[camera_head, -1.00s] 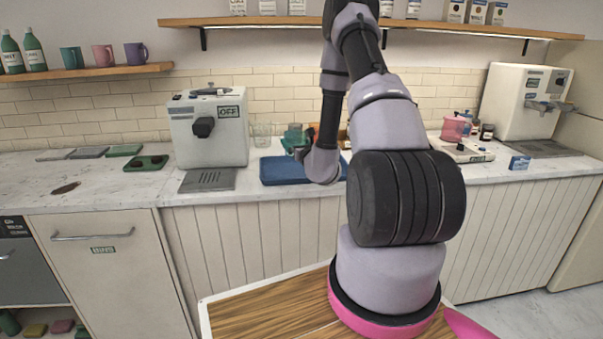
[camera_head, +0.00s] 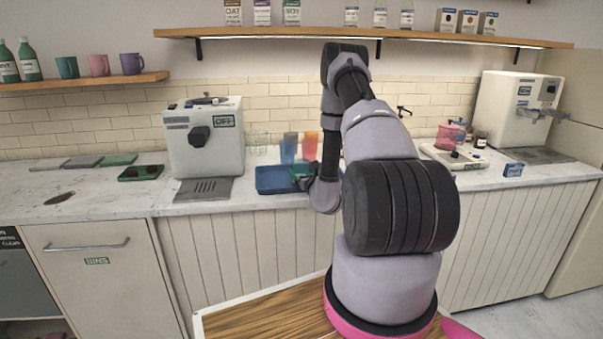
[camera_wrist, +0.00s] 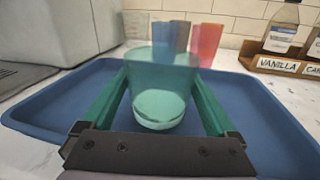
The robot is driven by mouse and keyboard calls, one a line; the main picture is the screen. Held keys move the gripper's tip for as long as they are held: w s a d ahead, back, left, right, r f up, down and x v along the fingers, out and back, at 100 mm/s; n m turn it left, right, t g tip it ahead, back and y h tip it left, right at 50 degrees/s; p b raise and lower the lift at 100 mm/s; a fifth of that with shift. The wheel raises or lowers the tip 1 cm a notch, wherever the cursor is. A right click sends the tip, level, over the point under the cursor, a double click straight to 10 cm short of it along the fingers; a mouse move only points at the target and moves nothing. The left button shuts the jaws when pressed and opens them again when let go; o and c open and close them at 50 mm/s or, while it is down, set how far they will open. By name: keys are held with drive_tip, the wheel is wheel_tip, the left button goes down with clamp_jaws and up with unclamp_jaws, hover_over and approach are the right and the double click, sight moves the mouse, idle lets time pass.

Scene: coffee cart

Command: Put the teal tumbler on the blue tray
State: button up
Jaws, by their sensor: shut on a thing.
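The teal tumbler (camera_wrist: 160,95) is see-through and stands upright between the two green fingers of my gripper (camera_wrist: 160,80) in the wrist view. My gripper is shut on it. The tumbler is over the blue tray (camera_wrist: 50,117), inside its rim; I cannot tell whether its base touches the tray floor. In the head view the blue tray (camera_head: 275,182) lies on the counter right of the coffee machine. My gripper (camera_head: 303,176) is low over the tray's right part there, and my arm hides the tray's right end.
A blue tumbler (camera_head: 289,148) and an orange tumbler (camera_head: 310,146) stand behind the tray. A clear glass (camera_head: 259,142) is left of them. The coffee machine (camera_head: 205,140) stands left of the tray. A rack with a vanilla bottle (camera_wrist: 282,27) is at the back right.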

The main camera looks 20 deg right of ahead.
drive_tip(key=shift+f, duration=0.15)
drive_tip(key=o, duration=1.3)
drive_tip(key=shift+c, duration=0.2)
